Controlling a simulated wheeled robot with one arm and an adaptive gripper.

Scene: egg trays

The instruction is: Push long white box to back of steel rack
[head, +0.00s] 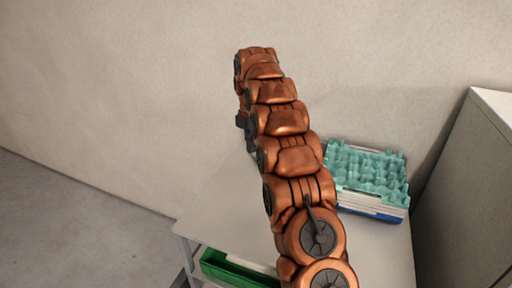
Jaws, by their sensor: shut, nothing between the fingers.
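The rack (215,205) has a pale grey top and stands against the wall, partly hidden by my copper arm. On its right rear part lies a flat white and blue item (372,207) under teal egg trays; I cannot tell if it is the long white box. A pale strip (252,262) also shows by the green container below the top, mostly hidden. My gripper (250,146) is only partly seen as dark parts behind the arm, above the left rear of the top. It is shut and empty, apart from the egg trays.
Teal egg trays (366,172) are stacked at the right rear. A green container (235,270) sits on a lower level at the front left. A grey cabinet (475,180) stands close on the right. The floor (70,235) at the left is clear.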

